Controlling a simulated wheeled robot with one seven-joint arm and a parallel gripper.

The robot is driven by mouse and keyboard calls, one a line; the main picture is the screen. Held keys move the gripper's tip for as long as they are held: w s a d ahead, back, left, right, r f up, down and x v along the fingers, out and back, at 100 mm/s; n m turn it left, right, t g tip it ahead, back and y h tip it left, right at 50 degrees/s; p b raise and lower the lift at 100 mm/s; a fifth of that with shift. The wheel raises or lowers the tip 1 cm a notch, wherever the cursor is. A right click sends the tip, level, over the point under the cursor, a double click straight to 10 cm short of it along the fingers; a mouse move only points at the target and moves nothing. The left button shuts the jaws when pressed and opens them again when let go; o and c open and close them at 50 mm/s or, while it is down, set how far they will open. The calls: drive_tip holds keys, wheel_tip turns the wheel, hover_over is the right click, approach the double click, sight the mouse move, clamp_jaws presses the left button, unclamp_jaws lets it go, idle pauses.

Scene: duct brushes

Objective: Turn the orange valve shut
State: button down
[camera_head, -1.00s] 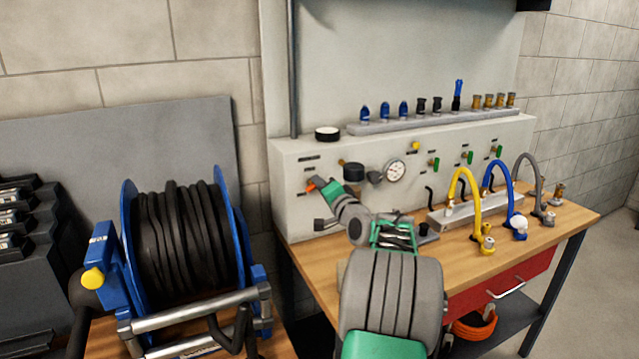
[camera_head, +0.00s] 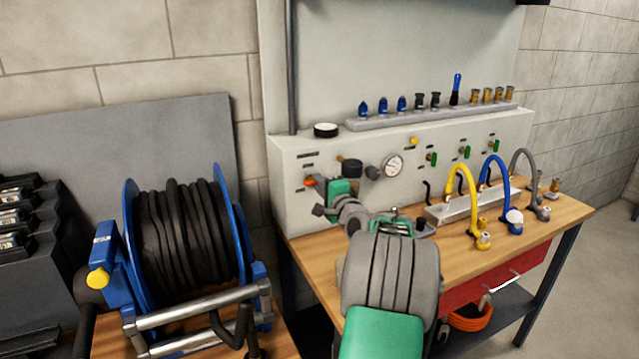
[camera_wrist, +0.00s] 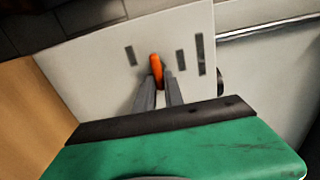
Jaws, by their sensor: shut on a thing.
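The orange valve (camera_head: 310,183) sticks out of the left end of the grey panel on the workbench. In the wrist view its orange handle (camera_wrist: 156,69) stands nearly upright in the picture, between two dark label strips. My gripper (camera_wrist: 158,86) has its two fingers on either side of the handle's lower part and is shut on it. In the head view my gripper (camera_head: 322,186) reaches the panel at the valve, and its green body hides part of the area there. The valve's base is hidden by the fingers.
A black regulator knob (camera_head: 351,168) and a round gauge (camera_head: 392,166) are just right of my gripper. Yellow (camera_head: 466,205), blue (camera_head: 497,190) and grey hoses arch over the bench further right. A blue hose reel (camera_head: 185,250) stands at the left.

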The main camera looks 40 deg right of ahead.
drive_tip(key=c, duration=1.5)
unclamp_jaws()
drive_tip(key=shift+o, duration=0.2)
drive_tip(key=b+v, duration=0.1)
drive_tip(key=v, duration=0.6)
drive_tip(key=shift+s+a, duration=0.2)
drive_tip(key=shift+s, duration=0.2)
